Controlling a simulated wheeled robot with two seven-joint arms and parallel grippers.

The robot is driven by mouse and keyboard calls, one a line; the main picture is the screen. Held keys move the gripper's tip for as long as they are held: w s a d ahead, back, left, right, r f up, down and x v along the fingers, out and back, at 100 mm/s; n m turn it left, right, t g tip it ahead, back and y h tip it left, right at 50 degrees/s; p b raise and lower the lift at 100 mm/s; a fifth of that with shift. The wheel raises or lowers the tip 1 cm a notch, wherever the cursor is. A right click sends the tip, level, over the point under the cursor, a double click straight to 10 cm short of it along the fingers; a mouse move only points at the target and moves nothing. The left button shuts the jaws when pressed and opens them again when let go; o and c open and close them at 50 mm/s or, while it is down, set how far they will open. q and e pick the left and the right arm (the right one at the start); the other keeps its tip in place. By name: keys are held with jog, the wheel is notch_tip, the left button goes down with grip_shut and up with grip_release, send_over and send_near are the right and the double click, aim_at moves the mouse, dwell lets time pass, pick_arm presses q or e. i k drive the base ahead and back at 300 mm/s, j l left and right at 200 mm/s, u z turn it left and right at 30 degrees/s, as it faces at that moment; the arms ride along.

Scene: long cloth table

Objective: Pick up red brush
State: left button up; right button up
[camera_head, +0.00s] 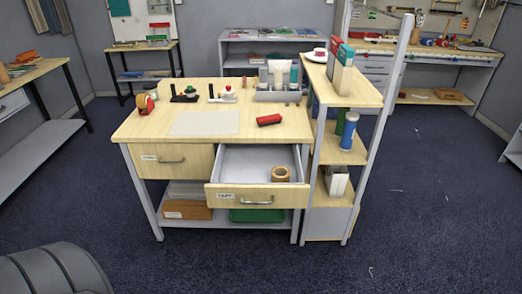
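A small red block-shaped object (269,119), which looks like the red brush, lies on the wooden desk top (150,128) near its right front. It lies at a slight slant, just behind the open drawer. No bristles can be made out at this size. Nothing touches it from above. Neither of my grippers is in view.
The right drawer (257,195) is pulled out, with a tape roll (281,174) inside; the left drawer (173,160) is shut. A pale sheet (205,123), tape dispenser (146,103) and bottle tray (277,96) are on the desk. A tall shelf (343,152) stands at right.

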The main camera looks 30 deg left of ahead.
aim_at(270, 120)
jog(key=i+l+u, duration=0.1)
jog(key=u, duration=0.35)
jog(key=i+l+u, duration=0.1)
jog(key=u, duration=0.35)
jog(key=i+l+u, duration=0.2)
jog(key=l, duration=0.4)
jog(key=i+l+u, duration=0.2)
jog(key=l, duration=0.45)
jog(key=i+l+u, duration=0.1)
jog(key=l+u, duration=0.15)
jog(key=l, duration=0.4)
jog(key=l+u, duration=0.2)
jog(key=l, duration=0.45)
jog(key=i, duration=0.05)
